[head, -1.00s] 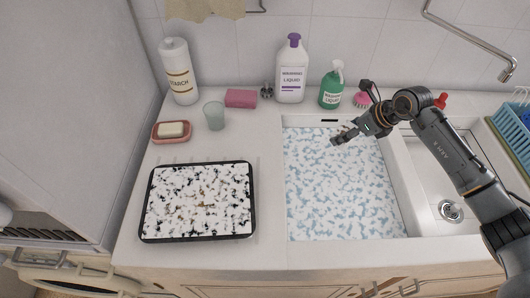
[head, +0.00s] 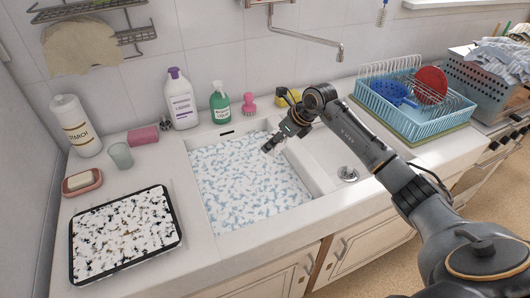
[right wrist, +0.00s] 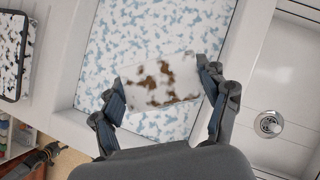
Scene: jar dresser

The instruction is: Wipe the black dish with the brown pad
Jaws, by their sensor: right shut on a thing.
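The black dish (head: 177,215), a rectangular tray, lies flat on the counter left of the sink. White foam with dark and brown gaps covers its inside. Its edge also shows in the right wrist view (right wrist: 25,75). My right gripper (head: 268,148) is over the foam-filled sink basin, away from the dish. In the right wrist view its fingers (right wrist: 160,92) are shut on the brown pad (right wrist: 165,78), which is mostly coated in white foam with brown patches. In the head view the pad cannot be told from the foam. My left gripper is not seen.
The basin (head: 312,190) is full of white and blue foam. Behind stand a purple-capped bottle (head: 181,103), a green spray bottle (head: 220,107) and a pink brush (head: 249,105). A glass (head: 121,156) and soap dish (head: 82,190) stand near the dish. A blue rack (head: 420,118) is at right.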

